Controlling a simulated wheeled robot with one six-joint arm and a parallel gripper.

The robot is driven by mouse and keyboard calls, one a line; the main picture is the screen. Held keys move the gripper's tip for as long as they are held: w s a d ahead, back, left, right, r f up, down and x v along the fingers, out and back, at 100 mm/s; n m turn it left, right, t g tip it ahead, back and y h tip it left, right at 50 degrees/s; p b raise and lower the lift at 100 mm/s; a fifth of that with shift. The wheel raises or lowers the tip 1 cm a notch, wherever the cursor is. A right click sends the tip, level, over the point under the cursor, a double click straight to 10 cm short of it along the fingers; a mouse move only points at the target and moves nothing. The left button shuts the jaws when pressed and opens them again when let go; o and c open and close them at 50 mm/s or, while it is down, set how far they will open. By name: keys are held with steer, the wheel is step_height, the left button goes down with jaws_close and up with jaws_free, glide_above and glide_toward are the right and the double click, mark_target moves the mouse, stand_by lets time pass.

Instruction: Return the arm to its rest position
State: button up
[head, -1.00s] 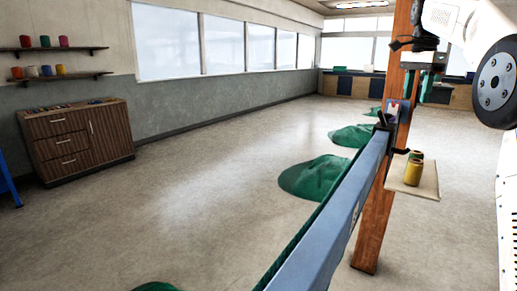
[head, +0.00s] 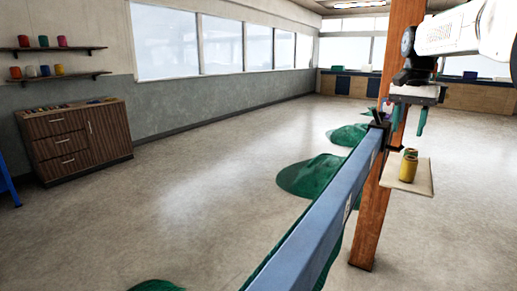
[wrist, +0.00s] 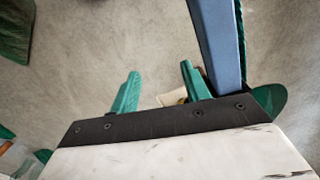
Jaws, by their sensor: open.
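My gripper (head: 406,118) is at the upper right of the head view, below my white arm, with its green fingers pointing down. It is open and nothing shows between the fingers. In the wrist view my gripper (wrist: 157,88) shows two green fingers spread apart above the floor. It hangs in front of the wooden post (head: 379,200), above the small shelf board (head: 420,181). A yellow spool (head: 408,169) stands on that board, below the fingers and apart from them.
A long blue beam (head: 320,225) runs to the post, with green netting (head: 310,175) heaped on the floor beside it. A holder with dark tools (head: 378,117) sits at the beam's end, close to my gripper. A brown cabinet (head: 75,140) stands at the left.

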steer(key=s+a+f+n, duration=0.3)
steer(key=s+a+f, duration=0.1)
steer(key=s, duration=0.9)
steer(key=s+a+f+n+t, duration=0.1)
steer(key=s+a+f+n, duration=0.2)
steer(key=s, duration=1)
steer(key=s+a+f+n, duration=0.3)
steer(key=s+a+f, duration=0.3)
steer(key=s, duration=0.7)
steer(key=shift+s+a+f+t, duration=0.2)
steer(key=shift+a+f+t, duration=0.1)
steer(key=shift+f+t, duration=0.15)
